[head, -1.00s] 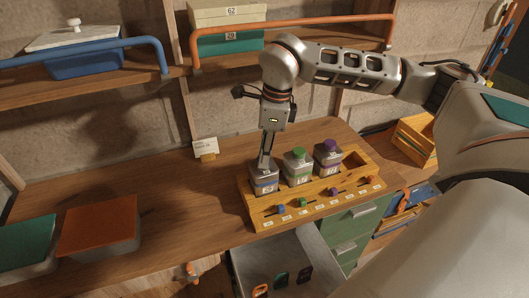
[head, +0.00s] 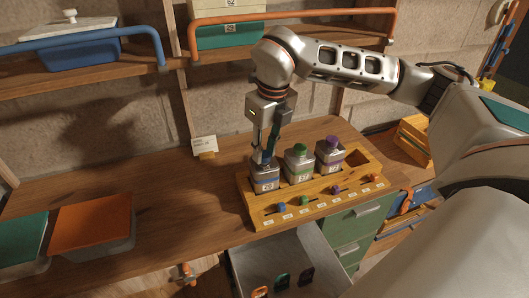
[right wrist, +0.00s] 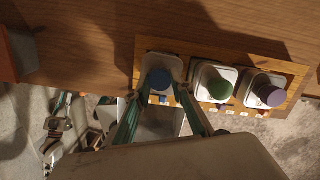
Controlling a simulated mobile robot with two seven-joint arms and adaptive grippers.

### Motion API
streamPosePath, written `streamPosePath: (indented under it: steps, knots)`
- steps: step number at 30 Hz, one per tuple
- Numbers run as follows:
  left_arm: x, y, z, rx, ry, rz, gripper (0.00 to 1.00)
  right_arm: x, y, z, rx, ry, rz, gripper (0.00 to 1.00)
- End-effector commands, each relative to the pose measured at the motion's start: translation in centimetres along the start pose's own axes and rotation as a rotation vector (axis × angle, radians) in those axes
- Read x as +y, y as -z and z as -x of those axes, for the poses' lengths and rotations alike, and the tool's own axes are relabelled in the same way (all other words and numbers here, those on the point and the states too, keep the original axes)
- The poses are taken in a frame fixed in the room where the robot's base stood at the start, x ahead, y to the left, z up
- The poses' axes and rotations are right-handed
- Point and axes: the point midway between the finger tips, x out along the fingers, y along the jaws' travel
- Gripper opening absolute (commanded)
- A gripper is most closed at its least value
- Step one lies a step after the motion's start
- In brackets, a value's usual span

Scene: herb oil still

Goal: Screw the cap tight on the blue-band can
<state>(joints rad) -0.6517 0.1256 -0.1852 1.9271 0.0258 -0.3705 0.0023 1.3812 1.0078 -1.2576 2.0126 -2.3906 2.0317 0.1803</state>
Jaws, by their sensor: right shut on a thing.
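The blue-band can (head: 265,180) stands upright in the left slot of the wooden rack. Its blue cap (right wrist: 159,79) sits at the middle of the can top in the right wrist view. My right gripper (head: 264,158) points down over this can. Its two fingers are shut on the blue cap, one on each side, also in the right wrist view (right wrist: 160,90). The fingers partly hide the cap in the head view, and I cannot tell how tight it sits.
In the wooden rack (head: 309,211), a green-capped can (head: 299,165) and a purple-capped can (head: 330,156) stand beside it. Small coloured pegs line the rack front. The table's left middle is clear, with orange-lidded (head: 95,222) and green-lidded boxes at far left.

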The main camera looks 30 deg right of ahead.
Motion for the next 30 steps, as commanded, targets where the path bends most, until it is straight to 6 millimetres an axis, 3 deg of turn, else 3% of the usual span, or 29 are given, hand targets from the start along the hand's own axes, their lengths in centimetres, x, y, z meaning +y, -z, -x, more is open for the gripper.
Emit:
streamPosePath:
  steps: [16,21,27,28,30]
  knots:
    - [0.18,-0.99,-0.55,-0.004,-0.001,0.0,0.16,-0.07,-0.18,0.01,-0.006,0.113,-0.751,0.01]
    - [0.18,-1.03,-0.56,-0.004,-0.001,0.0,0.16,-0.13,-0.17,0.01,-0.007,0.129,-0.857,0.01]
    - [0.18,-1.02,-0.55,-0.004,-0.001,0.0,0.16,-0.15,-0.16,0.02,-0.007,0.129,-0.86,0.01]
    - [0.18,-1.02,-0.55,-0.004,-0.001,0.0,0.16,-0.16,-0.16,0.02,-0.007,0.129,-0.859,0.28]
    - [0.17,-1.03,-0.55,-0.004,-0.001,0.0,0.16,-0.14,-0.14,0.01,-0.006,0.129,-0.859,0.42]
